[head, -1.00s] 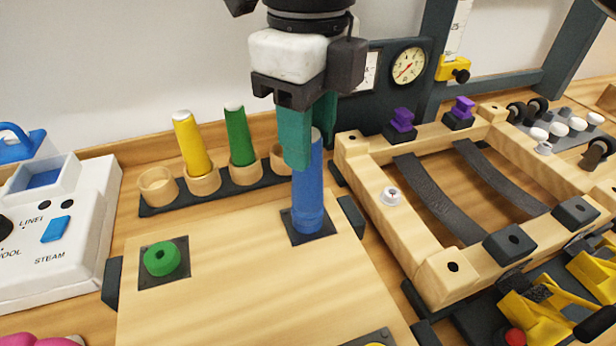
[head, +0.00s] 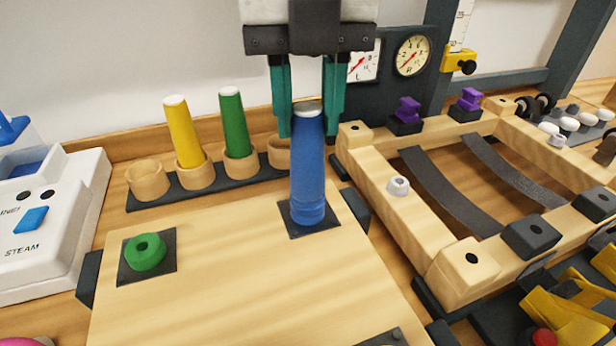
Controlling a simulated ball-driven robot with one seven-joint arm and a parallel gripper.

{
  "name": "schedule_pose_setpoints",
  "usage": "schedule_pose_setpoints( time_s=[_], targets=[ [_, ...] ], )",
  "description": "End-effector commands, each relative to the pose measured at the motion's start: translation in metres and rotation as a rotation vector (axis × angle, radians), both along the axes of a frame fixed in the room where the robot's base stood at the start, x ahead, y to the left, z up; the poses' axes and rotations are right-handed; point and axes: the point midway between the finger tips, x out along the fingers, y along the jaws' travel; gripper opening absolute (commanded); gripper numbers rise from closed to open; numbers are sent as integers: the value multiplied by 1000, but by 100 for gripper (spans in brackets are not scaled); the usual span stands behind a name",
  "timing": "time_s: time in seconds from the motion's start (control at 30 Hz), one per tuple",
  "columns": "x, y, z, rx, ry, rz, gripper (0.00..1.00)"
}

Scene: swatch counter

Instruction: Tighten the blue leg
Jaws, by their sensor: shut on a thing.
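The blue leg (head: 307,175) stands nearly upright on a dark square plate (head: 291,222) at the back right corner of the light wooden board (head: 215,270). My gripper (head: 308,128) comes from above, with one teal finger on the left and one on the right of the leg's upper end. It is shut on the blue leg. The leg's pale top shows between the fingers. Whether any thread shows at the leg's foot cannot be told.
A green ring (head: 146,252) sits on the board's left plate. Yellow (head: 184,132) and green (head: 234,122) legs stand in wooden cups behind. A wooden frame with dark straps (head: 448,190) stands close on the right. A white steam unit (head: 50,235) is at the left.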

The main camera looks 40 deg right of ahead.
Motion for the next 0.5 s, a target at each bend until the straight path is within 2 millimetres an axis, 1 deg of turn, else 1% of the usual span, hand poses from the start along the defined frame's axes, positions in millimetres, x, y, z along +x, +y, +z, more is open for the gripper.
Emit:
schedule_pose_setpoints(
  time_s=[0.07, 0.17, 0.2, 0.3, 0.5],
  targets=[
    [0, -1, 0, -1, 0, -4, 4],
    [0, -1, -2, -3, -3, -95, 4],
    [0, -1, -1, -3, -3, -138, 0],
    [0, -1, 1, -3, -4, -211, 0],
    [0, -1, 0, -6, -4, -237, 0]
  ],
)
